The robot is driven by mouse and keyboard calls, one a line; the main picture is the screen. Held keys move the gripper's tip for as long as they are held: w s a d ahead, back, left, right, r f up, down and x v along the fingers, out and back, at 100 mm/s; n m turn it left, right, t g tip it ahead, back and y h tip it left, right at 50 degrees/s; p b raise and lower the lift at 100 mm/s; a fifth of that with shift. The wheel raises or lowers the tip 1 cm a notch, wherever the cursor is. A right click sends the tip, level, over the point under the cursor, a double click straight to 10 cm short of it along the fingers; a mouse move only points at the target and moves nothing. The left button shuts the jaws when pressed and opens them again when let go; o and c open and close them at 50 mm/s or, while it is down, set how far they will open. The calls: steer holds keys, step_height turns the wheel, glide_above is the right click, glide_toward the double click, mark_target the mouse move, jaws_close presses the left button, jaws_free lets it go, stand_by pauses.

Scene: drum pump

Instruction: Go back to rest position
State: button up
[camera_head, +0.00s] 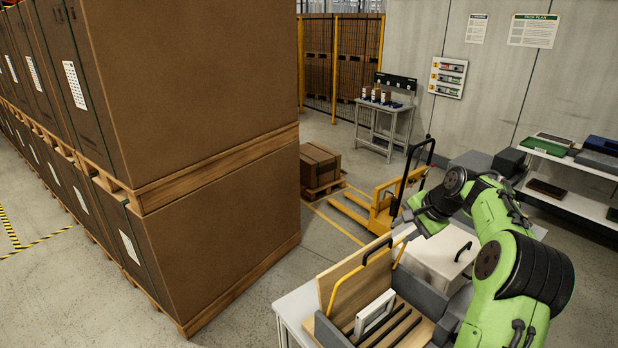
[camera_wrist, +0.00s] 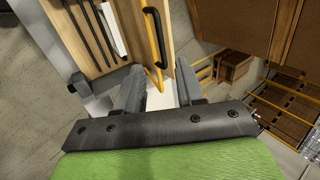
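My gripper (camera_head: 408,217) is raised above the workbench in the head view. In the wrist view my gripper (camera_wrist: 160,85) has its two grey fingers spread apart, with nothing clearly held between them. Below it is an open wooden box (camera_head: 395,325) with dark slots and a white frame-like piece (camera_head: 374,313). A yellow bar (camera_head: 345,288) runs along the panel. In the wrist view the yellow bar's end (camera_wrist: 158,75) appears near the gap between the fingers; contact cannot be told.
A pale case (camera_head: 437,262) with a black handle stands behind the box. Tall cartons (camera_head: 215,90) on pallets fill the left. A yellow pallet truck (camera_head: 385,205) stands behind the bench. A shelf (camera_head: 575,168) is at the right. Bare floor lies between cartons and bench.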

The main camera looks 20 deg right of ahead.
steer(key=shift+a, duration=0.1)
steer(key=s+a+r+n+g+h+b, duration=0.1)
steer(key=s+a+r+n, duration=0.15)
steer(key=a, duration=0.55)
steer(key=s+a+r+n+b, duration=0.1)
steer(key=s+a+n, duration=0.2)
steer(key=a, duration=0.5)
steer(key=s+a+r+n+g+h+b, duration=0.1)
steer(key=s+a+n, duration=0.2)
steer(key=a, duration=0.5)
steer(key=s+a+f+n+b, duration=0.1)
steer(key=s+a+f+n, duration=0.2)
steer(key=s, duration=0.7)
steer(key=s+a+f+n+t+b, duration=0.1)
steer(key=s+a+f+n+b, duration=0.1)
steer(key=s, duration=0.7)
steer(key=shift+s+a+f+n, duration=0.35)
steer(key=shift+a+f+n, duration=0.2)
steer(key=shift+a+f, duration=0.35)
steer(key=shift+a+r, duration=0.1)
steer(key=shift+a, duration=0.05)
